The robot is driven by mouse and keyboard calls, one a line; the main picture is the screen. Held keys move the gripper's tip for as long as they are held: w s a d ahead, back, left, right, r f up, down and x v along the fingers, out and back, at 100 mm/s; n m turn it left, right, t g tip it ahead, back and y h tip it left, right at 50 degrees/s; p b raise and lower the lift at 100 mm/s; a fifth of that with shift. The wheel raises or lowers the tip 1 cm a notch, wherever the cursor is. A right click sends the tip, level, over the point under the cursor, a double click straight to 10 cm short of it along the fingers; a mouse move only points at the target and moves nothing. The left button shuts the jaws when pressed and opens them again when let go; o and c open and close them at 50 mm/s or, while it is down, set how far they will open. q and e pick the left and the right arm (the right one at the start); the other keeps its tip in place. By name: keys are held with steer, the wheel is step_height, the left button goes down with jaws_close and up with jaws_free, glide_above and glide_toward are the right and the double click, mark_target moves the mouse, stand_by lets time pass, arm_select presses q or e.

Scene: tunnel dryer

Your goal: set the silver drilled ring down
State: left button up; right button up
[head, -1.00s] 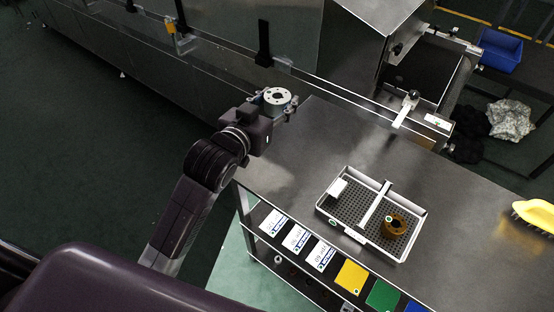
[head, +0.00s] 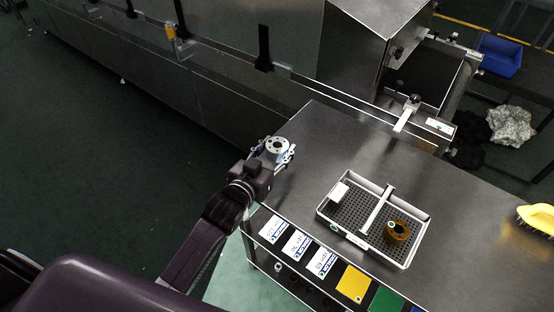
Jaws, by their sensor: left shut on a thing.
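The silver drilled ring (head: 276,147) is a short pale metal cylinder with a dark central bore and small holes in its top face. My left gripper (head: 278,151) is shut on it and holds it upright near the left end of the steel table (head: 318,140). I cannot tell how high it is above the table top. The white tray (head: 326,213) with a perforated dark floor lies on the table to the right. A divider bar crosses it, and a brown ring (head: 397,231) stands in its right part. My right gripper does not show.
Printed cards (head: 297,243) and yellow and green squares (head: 353,282) line the table's front edge. A yellow brush (head: 537,217) lies at the right. The tunnel dryer (head: 375,40) stands behind the table. The table between ring and tray is clear.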

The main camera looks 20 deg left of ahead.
mark_target(277, 160)
arm_select(q)
steer(key=shift+f, duration=2.1)
steer(key=shift+f, duration=0.15)
steer(key=o, duration=1.4)
steer(key=shift+o, duration=0.2)
steer(key=shift+f, duration=0.1)
